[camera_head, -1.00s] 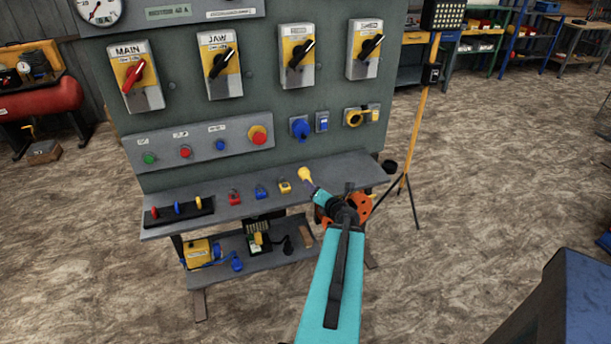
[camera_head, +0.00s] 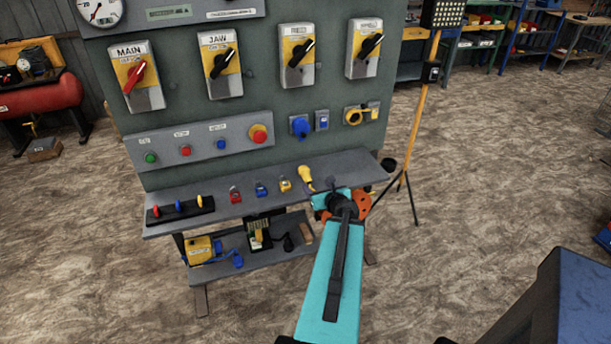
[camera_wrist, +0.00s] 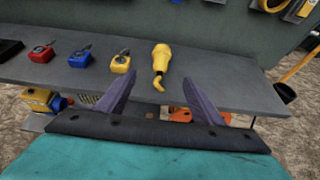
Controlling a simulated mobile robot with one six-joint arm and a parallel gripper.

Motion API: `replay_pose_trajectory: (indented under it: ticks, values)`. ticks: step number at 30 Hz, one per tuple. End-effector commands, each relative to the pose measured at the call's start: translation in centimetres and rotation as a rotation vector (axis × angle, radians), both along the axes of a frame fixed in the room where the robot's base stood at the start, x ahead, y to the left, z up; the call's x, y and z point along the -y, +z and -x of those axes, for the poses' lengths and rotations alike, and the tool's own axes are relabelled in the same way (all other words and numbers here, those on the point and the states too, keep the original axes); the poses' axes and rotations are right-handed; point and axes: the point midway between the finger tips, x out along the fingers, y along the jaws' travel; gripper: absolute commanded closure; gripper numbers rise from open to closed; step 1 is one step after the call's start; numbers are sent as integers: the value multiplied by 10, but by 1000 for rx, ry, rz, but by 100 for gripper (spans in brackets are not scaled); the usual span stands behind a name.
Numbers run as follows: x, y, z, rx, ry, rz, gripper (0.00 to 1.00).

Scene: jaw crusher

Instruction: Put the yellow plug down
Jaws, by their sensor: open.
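The yellow plug (camera_head: 306,175) lies on the grey shelf (camera_head: 350,168) of the panel, right of the yellow padlock (camera_head: 285,184). In the wrist view the plug (camera_wrist: 160,60) rests on the shelf, its narrow curved end towards me. My gripper (camera_wrist: 158,85) is open and empty; its two fingers stand apart on either side of the plug's near end, with space between. In the head view the gripper (camera_head: 322,187) is small and partly hidden by my arm, at the shelf's front edge.
A red padlock (camera_head: 235,194) and a blue padlock (camera_head: 261,190) lie left along the shelf. A rack with coloured tags (camera_head: 180,210) is at its left end. Above are a blue socket (camera_head: 300,127) and a yellow socket (camera_head: 354,116). A tripod lamp (camera_head: 413,130) stands right.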

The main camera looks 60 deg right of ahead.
Motion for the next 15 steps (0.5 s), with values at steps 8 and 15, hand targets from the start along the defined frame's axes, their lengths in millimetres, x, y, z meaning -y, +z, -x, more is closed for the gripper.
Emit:
replay_pose_trajectory:
  ticks: [8, 15]
  values:
    - [1, -3, -2, 3, 2, -1, 39]
    - [4, -5, -6, 4, 6, 1, 39]
